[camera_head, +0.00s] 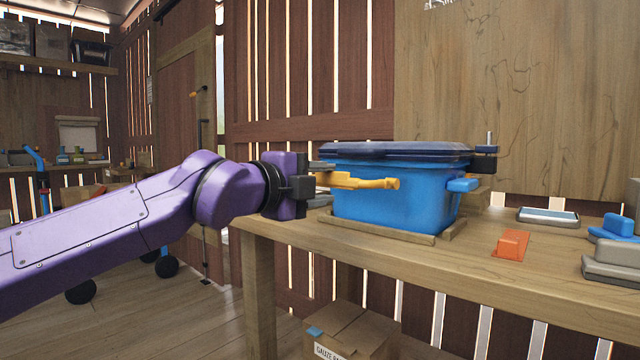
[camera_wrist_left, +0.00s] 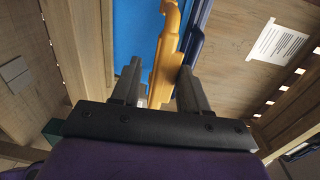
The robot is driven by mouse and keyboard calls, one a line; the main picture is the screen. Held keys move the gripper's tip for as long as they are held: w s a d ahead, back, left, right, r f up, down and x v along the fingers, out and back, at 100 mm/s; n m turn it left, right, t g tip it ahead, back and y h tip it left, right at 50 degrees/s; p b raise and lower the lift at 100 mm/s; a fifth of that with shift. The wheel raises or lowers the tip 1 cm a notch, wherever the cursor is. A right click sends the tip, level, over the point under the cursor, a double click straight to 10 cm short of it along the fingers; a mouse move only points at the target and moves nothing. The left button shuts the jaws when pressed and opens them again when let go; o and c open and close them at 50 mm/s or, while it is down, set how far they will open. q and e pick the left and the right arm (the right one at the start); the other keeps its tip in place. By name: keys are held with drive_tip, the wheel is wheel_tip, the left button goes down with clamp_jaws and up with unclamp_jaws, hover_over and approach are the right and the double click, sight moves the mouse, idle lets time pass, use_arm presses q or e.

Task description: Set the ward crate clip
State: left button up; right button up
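The blue crate (camera_head: 390,205) stands on the wooden bench with its dark navy lid (camera_head: 390,150) lying on top. A yellow clip (camera_head: 360,182) sits at the crate's left end, just below the lid, its arm pointing right along the front. My left gripper (camera_head: 318,183) is at the clip's left end. In the left wrist view, its two fingers (camera_wrist_left: 158,88) are apart, with the yellow clip (camera_wrist_left: 166,65) between their tips, close to the right finger; a gap shows by the left finger. My right gripper is not in view.
A low wooden frame (camera_head: 440,238) surrounds the crate's base. A dark bracket with an upright metal pin (camera_head: 486,155) stands at the lid's right end.

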use_arm(q)
drive_tip(key=v, duration=1)
drive_tip(key=shift+s+a+p, duration=0.15)
drive_tip(key=shift+p, duration=0.15)
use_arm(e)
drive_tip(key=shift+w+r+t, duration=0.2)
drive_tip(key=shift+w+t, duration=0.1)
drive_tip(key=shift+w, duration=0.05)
